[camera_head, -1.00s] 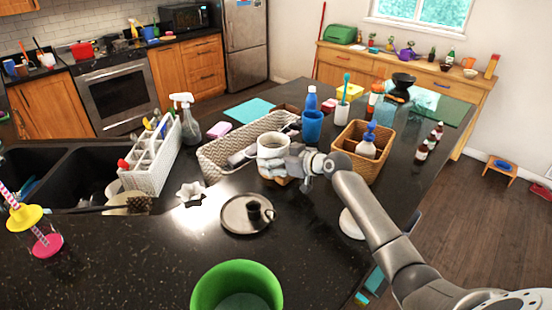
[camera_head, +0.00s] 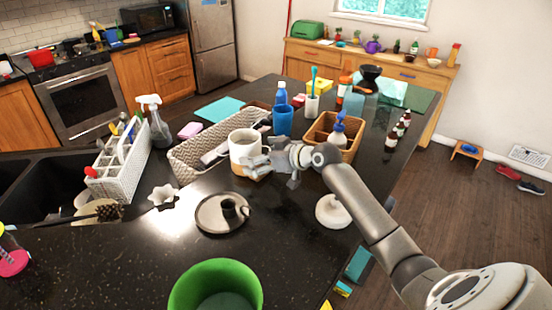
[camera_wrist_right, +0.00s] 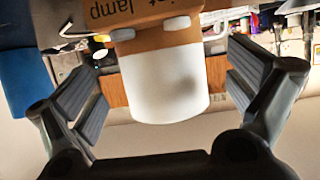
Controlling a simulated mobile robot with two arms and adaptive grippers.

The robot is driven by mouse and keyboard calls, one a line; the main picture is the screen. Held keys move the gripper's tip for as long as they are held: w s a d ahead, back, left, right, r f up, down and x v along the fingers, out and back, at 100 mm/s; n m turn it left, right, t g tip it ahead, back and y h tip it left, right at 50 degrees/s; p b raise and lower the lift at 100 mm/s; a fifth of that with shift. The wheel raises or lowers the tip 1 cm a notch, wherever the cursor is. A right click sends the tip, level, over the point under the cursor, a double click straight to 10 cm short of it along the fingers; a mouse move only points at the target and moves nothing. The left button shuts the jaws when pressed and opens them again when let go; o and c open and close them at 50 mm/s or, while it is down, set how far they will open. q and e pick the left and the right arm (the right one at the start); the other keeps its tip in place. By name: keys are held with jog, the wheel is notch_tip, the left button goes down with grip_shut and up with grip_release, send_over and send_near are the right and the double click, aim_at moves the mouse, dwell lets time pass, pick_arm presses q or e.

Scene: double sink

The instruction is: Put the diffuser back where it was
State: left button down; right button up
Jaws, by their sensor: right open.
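In the head view a white cylinder with an orange-brown base (camera_head: 244,146) stands on the dark counter. In the right wrist view the white cylinder (camera_wrist_right: 165,85) appears upside down, and its orange part carries lettering ending in "lamp". My right gripper (camera_head: 262,165) is open beside it; in the wrist view its fingers (camera_wrist_right: 160,85) stand on either side of it with gaps. A white rounded object with a small top (camera_head: 333,210) sits on the counter near my right arm. I cannot tell for sure which one is the diffuser. My left gripper is not in view.
A wicker basket (camera_head: 185,165) and a brown basket (camera_head: 350,152) with a blue-topped bottle flank the gripper. A green bucket (camera_head: 190,290) is at the front. Small bottles (camera_head: 391,139) stand at right.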

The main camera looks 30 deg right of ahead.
jog(key=b+v, duration=0.1)
jog(key=v, duration=0.5)
jog(key=shift+s+b, duration=0.25)
jog(key=shift+b, duration=0.15)
jog(key=shift+s+d+r, duration=0.15)
jog(key=shift+s+r, duration=0.1)
jog(key=shift+s, duration=0.2)
